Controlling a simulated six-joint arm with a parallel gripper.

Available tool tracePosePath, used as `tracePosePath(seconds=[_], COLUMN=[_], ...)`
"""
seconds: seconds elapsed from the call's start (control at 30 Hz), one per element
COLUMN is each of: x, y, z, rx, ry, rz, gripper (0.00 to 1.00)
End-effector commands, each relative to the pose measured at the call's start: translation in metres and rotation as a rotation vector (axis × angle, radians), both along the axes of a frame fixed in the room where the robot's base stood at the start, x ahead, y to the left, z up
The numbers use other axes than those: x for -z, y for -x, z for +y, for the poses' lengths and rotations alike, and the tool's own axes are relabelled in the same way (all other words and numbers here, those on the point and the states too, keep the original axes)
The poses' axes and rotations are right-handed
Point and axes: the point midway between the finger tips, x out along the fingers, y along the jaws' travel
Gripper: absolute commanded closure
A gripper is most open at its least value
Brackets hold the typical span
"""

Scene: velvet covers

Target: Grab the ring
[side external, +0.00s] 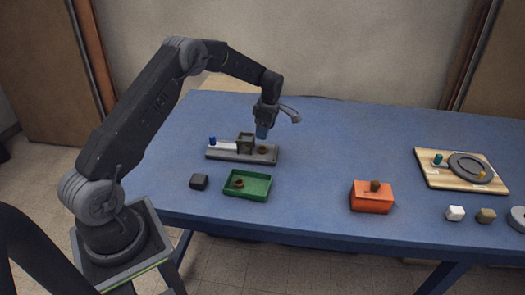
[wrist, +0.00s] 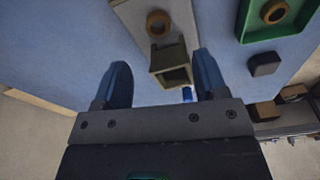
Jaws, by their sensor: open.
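A brown ring (side external: 263,149) lies on the right end of a grey board (side external: 226,155). It also shows in the wrist view (wrist: 149,23), at the top, beyond the fingertips. A second brown ring (side external: 239,184) lies in a green tray (side external: 262,190); the wrist view shows it at top right (wrist: 266,13). My gripper (side external: 262,133) points down above the right end of the board, apart from the ring there. In the wrist view its blue fingers (wrist: 163,72) are spread with nothing gripped; an olive open-topped box (wrist: 168,56) on the board shows between them.
A blue peg (side external: 212,141) stands at the board's left end. A black block (side external: 199,182) sits left of the tray. An orange box (side external: 372,198) and a wooden board with a dark disc (side external: 468,167) are to the right. The table's middle is clear.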

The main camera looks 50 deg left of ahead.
Motion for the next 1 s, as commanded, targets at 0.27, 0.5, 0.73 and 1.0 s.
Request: tracePosePath(seconds=[0.27, 0.5, 0.73, 1.0], x=[0.031, 0.059, 0.082, 0.083], y=[0.002, 0.003, 0.004, 0.004], z=[0.003, 0.007, 0.009, 0.010], rx=[0.000, 0.001, 0.001, 0.001], ry=[0.000, 0.002, 0.001, 0.001], rz=[0.000, 0.003, 0.000, 0.000], gripper=[0.34, 0.34, 0.34, 0.37])
